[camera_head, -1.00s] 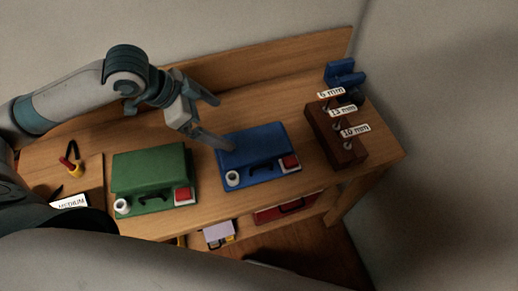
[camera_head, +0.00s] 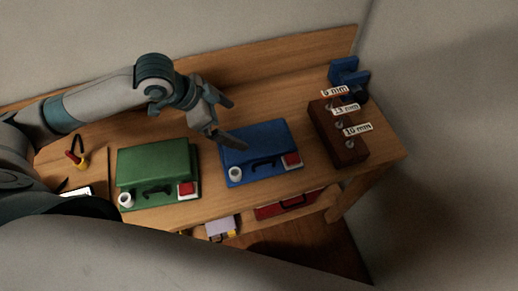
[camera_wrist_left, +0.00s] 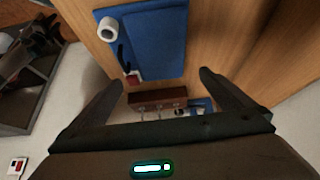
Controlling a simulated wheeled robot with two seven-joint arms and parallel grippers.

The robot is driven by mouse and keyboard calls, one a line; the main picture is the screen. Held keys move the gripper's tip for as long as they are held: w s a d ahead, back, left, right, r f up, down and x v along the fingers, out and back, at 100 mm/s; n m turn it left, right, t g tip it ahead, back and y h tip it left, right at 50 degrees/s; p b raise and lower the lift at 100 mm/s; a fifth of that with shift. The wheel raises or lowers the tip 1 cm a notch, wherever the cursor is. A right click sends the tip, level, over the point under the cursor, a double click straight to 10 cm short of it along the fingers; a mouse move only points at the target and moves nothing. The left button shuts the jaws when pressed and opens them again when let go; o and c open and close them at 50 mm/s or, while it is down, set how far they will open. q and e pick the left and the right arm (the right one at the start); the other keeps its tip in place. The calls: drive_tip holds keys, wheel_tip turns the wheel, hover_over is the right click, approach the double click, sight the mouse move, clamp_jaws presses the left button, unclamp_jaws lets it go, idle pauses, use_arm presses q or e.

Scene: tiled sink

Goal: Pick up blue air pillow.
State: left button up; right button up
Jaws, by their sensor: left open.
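The blue air pillow (camera_head: 265,138) looks like a flat blue block with a dark handle, a white cylinder and a red block at its front edge. It lies on the wooden bench, right of a similar green one. It also shows in the left wrist view (camera_wrist_left: 158,35), near the top. My left gripper (camera_head: 237,122) is open and empty. In the head view its fingers overlap the pillow's upper left part; I cannot tell the height between them. In the left wrist view both fingers (camera_wrist_left: 161,78) show apart, with nothing between them gripped. My right gripper is not in view.
The green air pillow (camera_head: 155,170) lies to the left. A dark brown block (camera_head: 338,140) with size labels stands to the right, with a blue bracket (camera_head: 349,78) behind it. A red case (camera_head: 290,205) is below the bench top. A screwdriver-like tool (camera_head: 77,155) lies far left.

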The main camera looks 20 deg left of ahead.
use_arm(q)
drive_tip(key=p, duration=0.2)
approach(261, 139)
drive_tip(key=shift+d+f, duration=0.15)
drive_tip(key=shift+d, duration=0.15)
drive_tip(key=shift+w+d+f, duration=0.15)
drive_tip(key=shift+d+f, duration=0.05)
drive_tip(key=shift+f, duration=0.35)
drive_tip(key=shift+w+d+f+p, duration=0.3)
drive_tip(key=shift+d+f+p, duration=0.05)
drive_tip(key=shift+f+p, duration=0.2)
drive_tip(key=p+x, duration=0.1)
drive_tip(key=x, duration=0.2)
drive_tip(key=shift+w+d+f, duration=0.1)
drive_tip(key=shift+w+f, duration=0.05)
drive_tip(key=shift+f, duration=0.2)
